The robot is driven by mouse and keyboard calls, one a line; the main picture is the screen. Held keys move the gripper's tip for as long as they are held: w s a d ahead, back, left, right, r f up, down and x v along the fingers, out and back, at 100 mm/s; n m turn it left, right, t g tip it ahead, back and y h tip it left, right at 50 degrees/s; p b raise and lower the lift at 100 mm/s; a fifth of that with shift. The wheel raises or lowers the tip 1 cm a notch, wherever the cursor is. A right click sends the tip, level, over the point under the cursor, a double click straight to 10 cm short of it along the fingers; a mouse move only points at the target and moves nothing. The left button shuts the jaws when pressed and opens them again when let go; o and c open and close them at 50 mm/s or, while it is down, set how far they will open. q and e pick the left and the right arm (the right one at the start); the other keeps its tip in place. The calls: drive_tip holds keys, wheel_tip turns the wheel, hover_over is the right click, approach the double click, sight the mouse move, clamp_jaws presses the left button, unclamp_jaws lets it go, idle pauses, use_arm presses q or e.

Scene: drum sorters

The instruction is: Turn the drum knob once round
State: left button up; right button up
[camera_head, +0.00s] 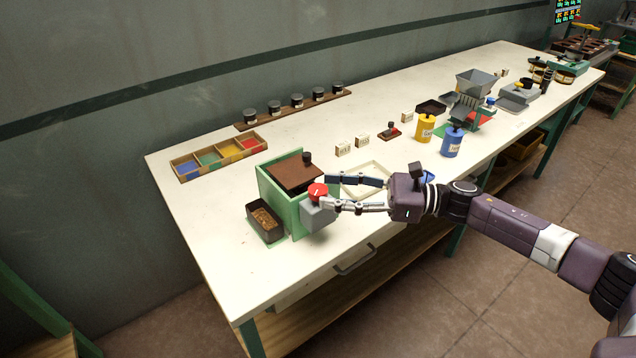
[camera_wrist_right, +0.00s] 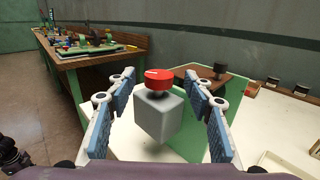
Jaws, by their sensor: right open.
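The drum knob (camera_head: 317,190) is red with a white mark and sits on a grey block (camera_head: 318,214) on the side of the green drum box (camera_head: 277,206). In the right wrist view the red knob (camera_wrist_right: 158,79) stands above its grey block (camera_wrist_right: 159,115), between the two fingers and beyond their tips. My right gripper (camera_head: 331,190) is open, with one finger on each side of the knob in the head view. Whether a finger touches the knob cannot be told. My left gripper is not in view.
A dark tray (camera_head: 256,232) with brown contents stands left of the drum box. A divided colour tray (camera_head: 179,176) lies behind it. An empty cream frame (camera_head: 357,193) lies behind my right gripper.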

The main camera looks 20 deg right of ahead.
sight(318, 189)
drive_tip(key=x, duration=0.3)
drive_tip(key=shift+a+p, duration=0.35)
drive_tip(key=shift+a, duration=0.05)
drive_tip(key=shift+d, duration=0.2)
drive_tip(key=shift+a, duration=0.1)
drive_tip(key=c, duration=1.2)
